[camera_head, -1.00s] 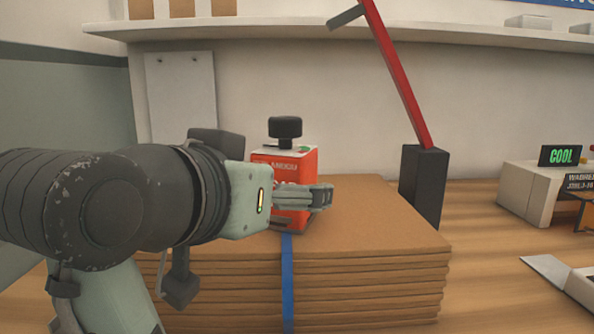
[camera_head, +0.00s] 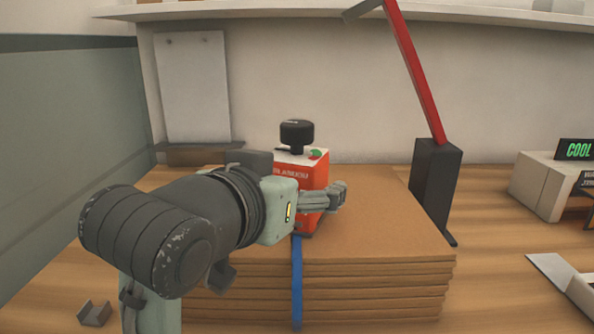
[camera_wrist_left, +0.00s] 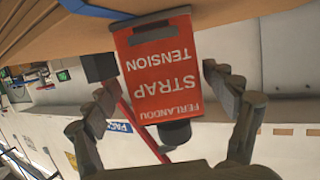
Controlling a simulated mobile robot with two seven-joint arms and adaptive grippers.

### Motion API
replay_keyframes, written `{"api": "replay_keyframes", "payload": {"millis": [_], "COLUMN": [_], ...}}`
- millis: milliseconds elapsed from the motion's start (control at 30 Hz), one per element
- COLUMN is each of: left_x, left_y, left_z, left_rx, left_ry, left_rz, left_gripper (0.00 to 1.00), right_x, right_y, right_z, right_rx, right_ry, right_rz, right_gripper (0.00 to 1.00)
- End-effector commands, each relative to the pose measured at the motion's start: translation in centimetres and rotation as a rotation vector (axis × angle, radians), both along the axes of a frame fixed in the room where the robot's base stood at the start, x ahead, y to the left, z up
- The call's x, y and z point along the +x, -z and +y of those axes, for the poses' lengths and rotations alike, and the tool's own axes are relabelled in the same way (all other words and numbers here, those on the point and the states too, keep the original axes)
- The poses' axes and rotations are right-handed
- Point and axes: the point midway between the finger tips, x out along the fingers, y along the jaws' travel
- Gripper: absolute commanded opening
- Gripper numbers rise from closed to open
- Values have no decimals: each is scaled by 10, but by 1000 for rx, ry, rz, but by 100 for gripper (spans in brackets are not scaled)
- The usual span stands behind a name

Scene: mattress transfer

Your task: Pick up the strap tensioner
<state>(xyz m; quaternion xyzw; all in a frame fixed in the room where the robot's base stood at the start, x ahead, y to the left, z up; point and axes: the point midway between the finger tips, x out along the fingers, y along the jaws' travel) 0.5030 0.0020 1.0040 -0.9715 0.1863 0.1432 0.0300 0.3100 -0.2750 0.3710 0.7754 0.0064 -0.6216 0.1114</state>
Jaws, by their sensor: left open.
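The strap tensioner (camera_head: 316,168) is a red-orange box with a white top and a black knob. It stands upright on a stack of brown sheets (camera_head: 390,228), by the blue strap (camera_head: 297,280) running down the stack's front. My left gripper (camera_head: 338,195) is open in front of the box, covering part of it. In the left wrist view, the picture is upside down and the box (camera_wrist_left: 160,75) lies between the spread fingers (camera_wrist_left: 165,92), its lettering facing the camera. Whether any finger touches it is unclear. My right gripper is not in view.
A black post (camera_head: 435,185) with a red lever (camera_head: 412,65) stands right of the stack. A pale box with a "COOL" display (camera_head: 577,150) is farther right. A shelf runs above.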

Motion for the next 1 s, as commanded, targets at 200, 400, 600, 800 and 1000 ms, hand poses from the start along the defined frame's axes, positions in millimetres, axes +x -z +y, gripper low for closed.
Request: {"api": "replay_keyframes", "payload": {"millis": [200, 400, 600, 800, 1000], "left_x": [2, 5, 33, 50, 51], "left_y": [2, 6, 14, 19, 19], "left_z": [-3, -5, -8, -16, -16], "left_rx": [1, -1, -1, -2, -2], "left_ry": [9, 13, 12, 12, 12], "left_rz": [8, 10, 10, 8, 7], "left_gripper": [84, 84, 84, 84, 84], "right_x": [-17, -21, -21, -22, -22], "right_y": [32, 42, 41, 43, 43], "right_z": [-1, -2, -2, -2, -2], "right_rx": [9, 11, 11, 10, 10], "right_ry": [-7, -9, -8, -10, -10], "right_rz": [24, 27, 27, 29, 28], "right_gripper": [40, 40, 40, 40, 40]}}
